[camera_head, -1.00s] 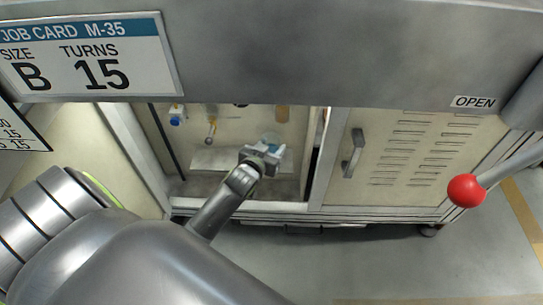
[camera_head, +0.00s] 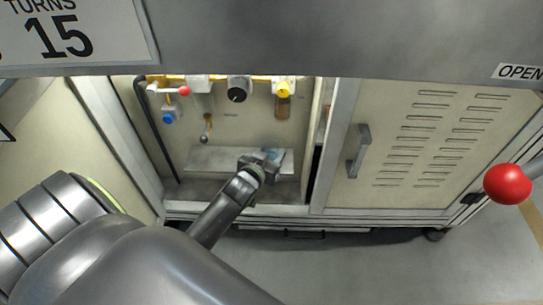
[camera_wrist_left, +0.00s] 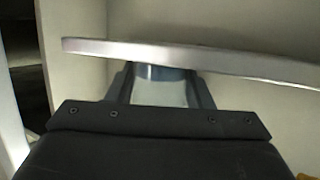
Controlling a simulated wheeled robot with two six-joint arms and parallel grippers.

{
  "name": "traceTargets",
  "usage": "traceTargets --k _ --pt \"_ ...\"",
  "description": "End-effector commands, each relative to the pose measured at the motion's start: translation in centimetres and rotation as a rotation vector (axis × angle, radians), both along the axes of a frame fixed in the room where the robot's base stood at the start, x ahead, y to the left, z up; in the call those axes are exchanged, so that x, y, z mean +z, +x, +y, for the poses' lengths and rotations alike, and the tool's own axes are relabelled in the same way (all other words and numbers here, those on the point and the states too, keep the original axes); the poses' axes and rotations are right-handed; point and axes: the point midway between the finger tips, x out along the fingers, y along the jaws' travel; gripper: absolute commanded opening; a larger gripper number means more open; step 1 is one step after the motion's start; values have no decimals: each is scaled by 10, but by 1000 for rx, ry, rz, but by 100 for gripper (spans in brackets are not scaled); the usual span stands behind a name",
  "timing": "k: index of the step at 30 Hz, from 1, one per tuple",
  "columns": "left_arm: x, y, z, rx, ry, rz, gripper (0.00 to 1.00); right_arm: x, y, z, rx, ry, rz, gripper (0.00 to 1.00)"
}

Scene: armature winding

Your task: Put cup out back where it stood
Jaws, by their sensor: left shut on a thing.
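My left gripper (camera_head: 262,163) reaches into the open cabinet bay below the machine's top. It is shut on a small bluish clear cup (camera_head: 272,155), which is mostly hidden by the jaws in the head view. In the left wrist view the cup (camera_wrist_left: 165,85) sits between the two fingers. The edge of a pale shelf (camera_wrist_left: 190,57) crosses in front of its upper part. In the head view the shelf (camera_head: 215,158) lies behind and beside the gripper. Whether the cup touches the shelf I cannot tell. My right gripper is not in view.
Above the shelf hang a red-tipped valve (camera_head: 183,91), a blue knob (camera_head: 168,118), a black dial (camera_head: 238,92) and a yellow-capped part (camera_head: 284,89). A vented door (camera_head: 430,140) with a handle (camera_head: 360,152) is to the right. A red ball lever (camera_head: 507,184) stands at far right.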

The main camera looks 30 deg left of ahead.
Motion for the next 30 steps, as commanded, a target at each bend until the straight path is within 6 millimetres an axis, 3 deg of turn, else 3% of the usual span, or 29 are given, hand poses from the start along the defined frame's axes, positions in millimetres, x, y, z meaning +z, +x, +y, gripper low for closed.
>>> traceTargets --k 9,10,15,25,30 --pt "-3 0 0 0 0 1 21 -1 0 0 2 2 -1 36" --pt "-3 0 0 0 0 1 48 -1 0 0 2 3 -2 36" --pt "-2 0 0 0 0 1 68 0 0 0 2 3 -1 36" --pt "3 0 0 0 0 -1 68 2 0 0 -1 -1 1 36" --pt "9 -21 -3 0 -1 3 68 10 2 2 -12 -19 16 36"
